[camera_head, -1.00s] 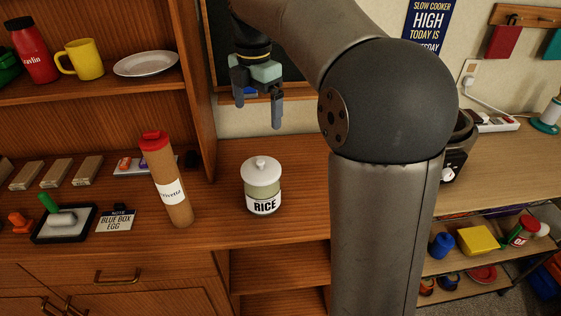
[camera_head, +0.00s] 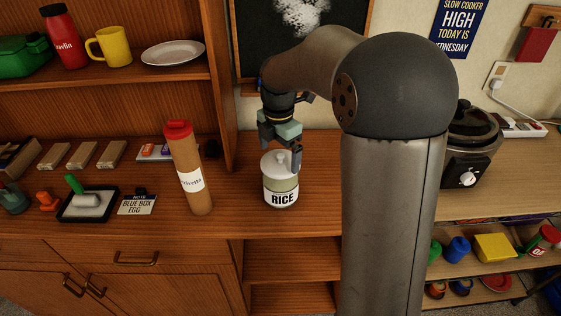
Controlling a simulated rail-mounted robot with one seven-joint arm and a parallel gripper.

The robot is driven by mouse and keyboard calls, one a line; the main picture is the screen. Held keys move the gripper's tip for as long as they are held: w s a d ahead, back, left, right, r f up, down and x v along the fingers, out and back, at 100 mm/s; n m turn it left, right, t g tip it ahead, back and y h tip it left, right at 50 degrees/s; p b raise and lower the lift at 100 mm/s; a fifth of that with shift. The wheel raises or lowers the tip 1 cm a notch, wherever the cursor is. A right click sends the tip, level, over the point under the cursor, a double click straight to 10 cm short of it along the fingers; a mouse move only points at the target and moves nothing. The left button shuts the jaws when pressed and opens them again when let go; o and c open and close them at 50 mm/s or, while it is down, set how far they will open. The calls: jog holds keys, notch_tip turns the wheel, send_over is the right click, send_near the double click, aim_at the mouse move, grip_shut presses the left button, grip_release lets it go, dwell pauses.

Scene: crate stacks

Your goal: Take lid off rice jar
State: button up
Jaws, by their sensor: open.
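The rice jar (camera_head: 281,187) stands upright on the wooden counter, with a black-on-white RICE label on its front. Its white lid (camera_head: 275,165) is on top, and the lid's knob is mostly hidden by my gripper. My gripper (camera_head: 281,152) points down just above and around the top of the jar. One finger shows at the right of the lid; the other is partly hidden. The fingers are apart. I cannot tell whether they touch the lid.
A tall brown container with a red cap (camera_head: 188,172) stands left of the jar. A slow cooker (camera_head: 470,150) is on the right counter. A shelf with a plate (camera_head: 172,53) and yellow mug (camera_head: 110,46) is at upper left.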

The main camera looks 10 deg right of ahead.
aim_at(280, 160)
jog(key=shift+f, duration=1.2)
jog(key=c, duration=0.6)
